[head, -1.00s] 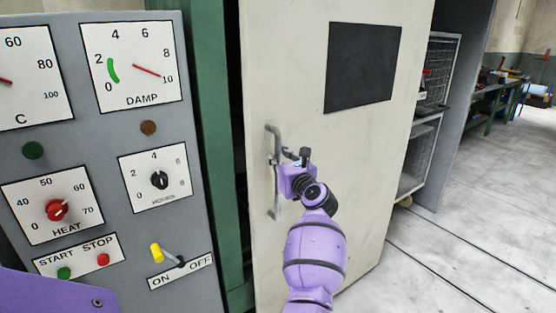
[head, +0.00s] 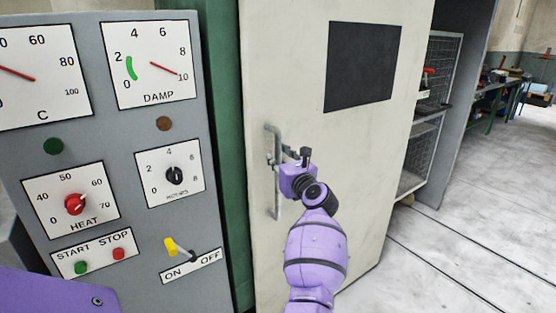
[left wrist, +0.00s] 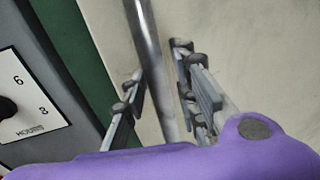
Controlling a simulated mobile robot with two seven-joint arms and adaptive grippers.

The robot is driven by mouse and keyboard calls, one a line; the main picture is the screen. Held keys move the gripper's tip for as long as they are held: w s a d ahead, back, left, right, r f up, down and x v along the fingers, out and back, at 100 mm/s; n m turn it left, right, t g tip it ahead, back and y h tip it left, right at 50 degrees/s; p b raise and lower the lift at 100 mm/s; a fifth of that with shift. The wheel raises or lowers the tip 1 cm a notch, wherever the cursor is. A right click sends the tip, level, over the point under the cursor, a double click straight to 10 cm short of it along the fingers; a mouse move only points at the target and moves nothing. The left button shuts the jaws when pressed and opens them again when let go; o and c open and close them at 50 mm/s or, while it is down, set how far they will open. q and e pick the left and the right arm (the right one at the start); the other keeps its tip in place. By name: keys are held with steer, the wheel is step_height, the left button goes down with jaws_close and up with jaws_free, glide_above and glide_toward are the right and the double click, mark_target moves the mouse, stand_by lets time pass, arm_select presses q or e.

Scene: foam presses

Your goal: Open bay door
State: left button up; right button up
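The bay door (head: 300,80) is a pale cream panel with a dark rectangle on it, in the middle of the head view. Its upright metal bar handle (head: 273,195) is near its left edge. My left gripper (head: 283,157) is at the handle, partly hidden by its own purple wrist. In the left wrist view the handle bar (left wrist: 148,45) runs between the two fingers of my left gripper (left wrist: 160,75). The fingers are apart, one on each side, with small gaps to the bar. My right gripper is not in view.
A grey control panel (head: 105,125) with dials, knobs and a yellow-tipped lever (head: 170,247) stands close at left. A green frame (head: 226,120) lies between panel and door. A wire-sided shelf (head: 428,125) stands right of the door. The floor (head: 480,240) at right is clear.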

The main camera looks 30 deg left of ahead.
arm_select(q)
steer(key=shift+o, duration=0.2)
steer(key=v, duration=1.2)
